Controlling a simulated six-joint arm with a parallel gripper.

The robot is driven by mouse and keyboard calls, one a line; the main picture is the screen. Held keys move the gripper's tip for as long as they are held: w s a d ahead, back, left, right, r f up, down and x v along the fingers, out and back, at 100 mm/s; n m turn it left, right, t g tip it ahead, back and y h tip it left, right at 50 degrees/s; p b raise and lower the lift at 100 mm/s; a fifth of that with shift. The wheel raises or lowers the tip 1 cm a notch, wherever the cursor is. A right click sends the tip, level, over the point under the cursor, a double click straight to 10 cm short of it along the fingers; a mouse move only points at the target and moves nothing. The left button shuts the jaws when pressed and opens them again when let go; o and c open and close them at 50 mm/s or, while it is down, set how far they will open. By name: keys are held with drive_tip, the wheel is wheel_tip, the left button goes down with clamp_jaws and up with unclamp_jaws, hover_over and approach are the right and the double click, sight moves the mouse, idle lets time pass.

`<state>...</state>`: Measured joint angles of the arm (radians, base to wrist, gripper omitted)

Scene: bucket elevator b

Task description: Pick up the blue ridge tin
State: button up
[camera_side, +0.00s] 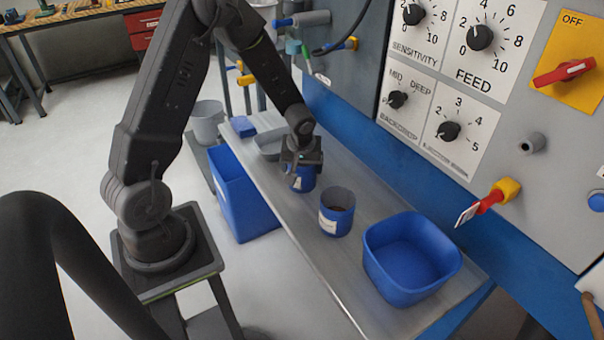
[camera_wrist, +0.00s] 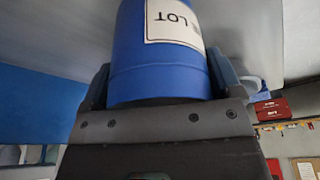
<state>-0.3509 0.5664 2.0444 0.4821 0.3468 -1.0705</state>
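A blue tin with a white label (camera_side: 301,183) is under my gripper (camera_side: 302,166) in the side view, on or just above the grey bench. In the wrist view the blue tin (camera_wrist: 160,70) fills the middle, with raised bands and a label reading "LOT" upside down. My gripper (camera_wrist: 162,85) has one finger against each side of it and appears shut on it. A second blue tin (camera_side: 337,215), open at the top and with a white label, stands upright on the bench to the right, apart from the gripper. I cannot tell whether the held tin touches the bench.
A blue square tub (camera_side: 408,290) stands at the near right end of the grey bench (camera_side: 300,250). A grey tray (camera_side: 268,150) and a small blue block (camera_side: 243,127) lie at the far end. A tall blue bin (camera_side: 240,205) is below left. The control panel (camera_side: 450,90) rises behind.

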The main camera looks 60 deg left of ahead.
drive_tip(key=c, duration=0.8)
drive_tip(key=shift+c, duration=0.2)
drive_tip(key=shift+r, duration=0.1)
drive_tip(key=shift+r, duration=0.55)
drive_tip(key=s+a+r, duration=0.7)
drive_tip(key=s+r, duration=0.1)
drive_tip(key=r, duration=0.2)
drive_tip(key=w+d+m, duration=0.3)
drive_tip(key=d, duration=0.3)
drive_tip(key=w+d+m+t+h, duration=0.1)
drive_tip(key=w+d+m, duration=0.2)
drive_tip(key=d, duration=0.4)
drive_tip(key=w+d+r+m+h, duration=0.1)
drive_tip(key=w+d+m, duration=0.3)
drive_tip(key=d+m, duration=0.1)
drive_tip(key=shift+d+t, duration=0.3)
drive_tip(key=shift+d, duration=0.35)
